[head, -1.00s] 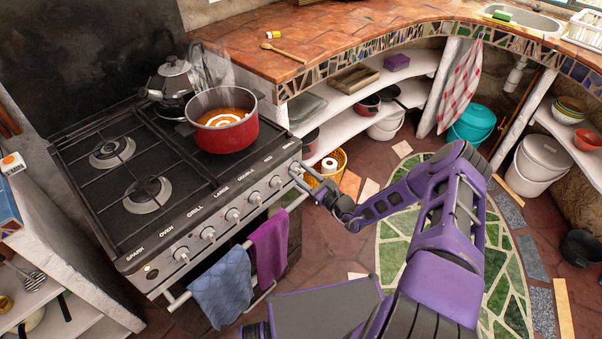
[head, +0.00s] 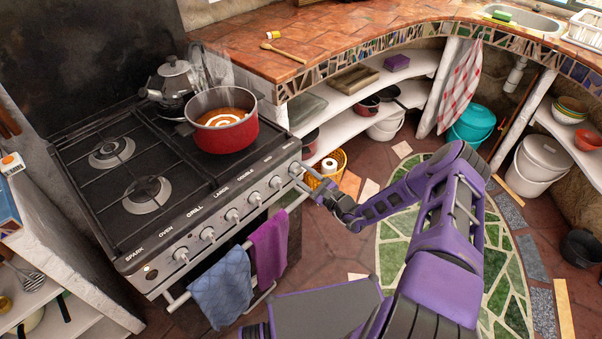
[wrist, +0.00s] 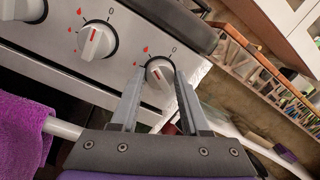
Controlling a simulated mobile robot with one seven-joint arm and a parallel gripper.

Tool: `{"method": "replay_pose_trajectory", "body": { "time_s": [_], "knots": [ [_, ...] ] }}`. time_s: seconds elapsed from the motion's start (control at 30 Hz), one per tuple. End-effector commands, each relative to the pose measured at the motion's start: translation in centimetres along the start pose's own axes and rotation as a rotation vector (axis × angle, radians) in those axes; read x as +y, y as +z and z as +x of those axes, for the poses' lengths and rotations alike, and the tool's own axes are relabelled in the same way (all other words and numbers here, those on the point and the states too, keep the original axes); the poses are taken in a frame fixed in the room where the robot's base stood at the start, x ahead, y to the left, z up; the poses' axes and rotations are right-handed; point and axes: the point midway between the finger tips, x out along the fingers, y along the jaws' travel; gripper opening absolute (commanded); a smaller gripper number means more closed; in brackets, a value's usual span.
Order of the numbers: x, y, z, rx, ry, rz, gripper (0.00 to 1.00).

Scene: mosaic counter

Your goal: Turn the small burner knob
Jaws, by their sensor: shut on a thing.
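The small burner knob (wrist: 160,74) is the rightmost knob on the stove's front panel. It is round and pale, with a red pointer line, and flame marks and a 0 are printed above it. In the wrist view its pointer leans to the left of the 0. My gripper (wrist: 161,78) has one finger on each side of the knob and is shut on it. In the head view my gripper (head: 299,180) is at the right end of the panel and the knob is small there.
A red pot (head: 226,137) of soup and a kettle (head: 174,82) stand on the stove (head: 118,190). Blue (head: 221,287) and purple (head: 268,247) towels hang on the front rail. A curved shelf (head: 345,118) is to the right of the stove. Another knob (wrist: 96,41) is left of my gripper.

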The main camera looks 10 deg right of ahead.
Motion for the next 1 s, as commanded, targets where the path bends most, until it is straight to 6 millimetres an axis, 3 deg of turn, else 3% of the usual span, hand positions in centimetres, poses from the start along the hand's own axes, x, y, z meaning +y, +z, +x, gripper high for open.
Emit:
{"method": "replay_pose_trajectory", "body": {
  "time_s": [0.1,0.13,0.3,0.67,0.87,1.0],
  "knots": [
    [0.0,-0.1,-0.1,0.001,-0.001,0.001,0.00],
    [0.0,-0.1,-0.1,0.001,-0.001,0.001,0.49],
    [0.0,0.0,0.0,0.001,-0.001,0.001,0.76],
    [0.0,0.0,-0.6,0.001,-0.001,0.002,0.76],
    [-0.1,-0.1,-3.9,0.003,-0.003,0.003,0.76],
    [-0.1,-0.1,-7.4,0.003,-0.003,0.003,0.76]
  ]
}}
